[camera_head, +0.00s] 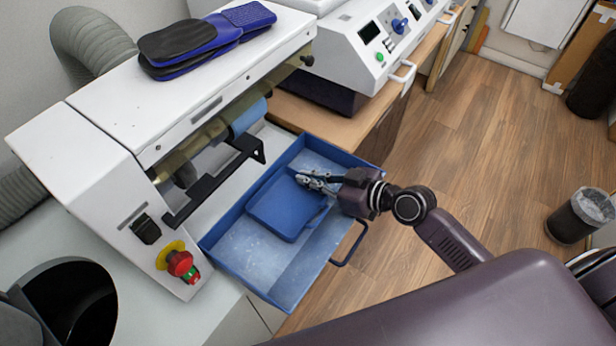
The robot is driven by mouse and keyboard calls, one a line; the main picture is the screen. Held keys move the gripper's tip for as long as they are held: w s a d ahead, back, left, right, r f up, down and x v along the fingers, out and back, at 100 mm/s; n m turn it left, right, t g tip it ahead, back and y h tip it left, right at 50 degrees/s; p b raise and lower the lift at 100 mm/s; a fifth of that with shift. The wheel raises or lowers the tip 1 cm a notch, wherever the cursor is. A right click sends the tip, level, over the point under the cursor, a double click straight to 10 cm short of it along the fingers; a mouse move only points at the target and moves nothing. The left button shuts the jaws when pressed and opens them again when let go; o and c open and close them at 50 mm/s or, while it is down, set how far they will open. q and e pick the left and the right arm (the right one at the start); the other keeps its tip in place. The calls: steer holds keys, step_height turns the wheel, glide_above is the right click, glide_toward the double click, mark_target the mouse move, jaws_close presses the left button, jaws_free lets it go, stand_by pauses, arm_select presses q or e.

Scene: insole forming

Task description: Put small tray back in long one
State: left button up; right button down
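The small blue tray (283,207) is inside the long blue tray (250,275), towards its far half. It sits at an angle to the long tray's walls. I cannot tell whether it rests flat on the floor of the long tray or is slightly raised. My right gripper (314,181) reaches in from the right, over the long tray's right wall. Its fingertips are at the small tray's upper right edge. The fingers look close together, but whether they grip the edge is unclear. My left gripper is not in view.
The long tray juts out from under a white machine (110,110) with a black bracket (215,180) and a red stop button (180,263). Its handle (350,246) sticks out right. Blue insoles (205,38) lie on the machine. A bin (580,215) stands on the open wooden floor.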

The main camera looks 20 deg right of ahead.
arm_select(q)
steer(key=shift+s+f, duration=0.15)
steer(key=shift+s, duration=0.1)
arm_select(e)
steer(key=c, duration=2.6)
jaws_free()
steer(key=shift+f, duration=0.1)
steer(key=shift+c, duration=0.2)
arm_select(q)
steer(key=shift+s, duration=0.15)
arm_select(e)
steer(key=o, duration=0.5)
